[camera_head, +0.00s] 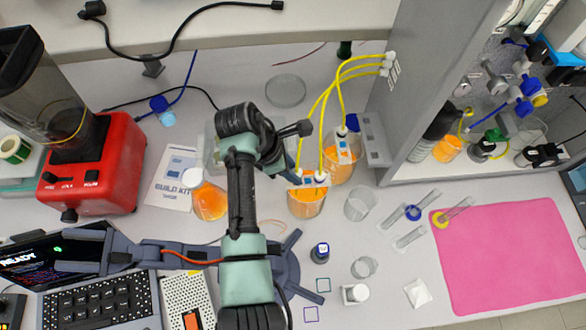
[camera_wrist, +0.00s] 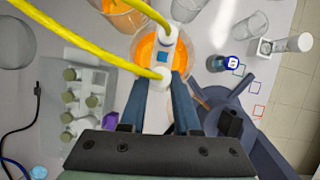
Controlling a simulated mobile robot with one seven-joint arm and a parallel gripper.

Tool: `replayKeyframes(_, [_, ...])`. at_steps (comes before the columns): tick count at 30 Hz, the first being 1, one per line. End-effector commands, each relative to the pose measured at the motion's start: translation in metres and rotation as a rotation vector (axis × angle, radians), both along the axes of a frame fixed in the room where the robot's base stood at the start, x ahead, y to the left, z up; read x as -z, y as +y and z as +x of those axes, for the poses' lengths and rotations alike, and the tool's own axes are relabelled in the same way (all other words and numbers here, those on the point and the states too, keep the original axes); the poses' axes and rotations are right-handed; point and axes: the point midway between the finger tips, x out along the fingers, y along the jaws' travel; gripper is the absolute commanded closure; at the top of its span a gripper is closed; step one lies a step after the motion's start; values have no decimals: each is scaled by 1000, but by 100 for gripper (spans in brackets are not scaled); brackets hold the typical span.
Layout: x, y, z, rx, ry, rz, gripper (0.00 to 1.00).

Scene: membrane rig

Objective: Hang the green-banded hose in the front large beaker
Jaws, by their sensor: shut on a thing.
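The front large beaker (camera_head: 306,206) holds orange liquid and stands right of my gripper (camera_head: 294,174). It also shows ahead of my fingers in the wrist view (camera_wrist: 143,46). A white holder with a blue mark (camera_wrist: 163,57) lies across its rim. In the wrist view my gripper (camera_wrist: 162,79) is shut on the white fitting of a yellow hose (camera_wrist: 95,53), at the near end of this holder. A second yellow hose (camera_wrist: 150,10) ends in a white fitting at the holder's far end. I cannot make out a green band. The held hose's lower end is hidden.
A second orange-filled beaker (camera_head: 342,172) stands just behind, with another yellow hose. An orange flask (camera_head: 208,201) stands to the left. An empty beaker (camera_head: 359,205) is close on the right. The grey rig wall (camera_head: 425,90) rises beyond.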

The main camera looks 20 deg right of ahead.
Motion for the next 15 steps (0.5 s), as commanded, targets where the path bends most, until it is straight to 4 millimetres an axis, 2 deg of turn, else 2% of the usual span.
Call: replayKeyframes(15, [20,0,0,0,0,1,100])
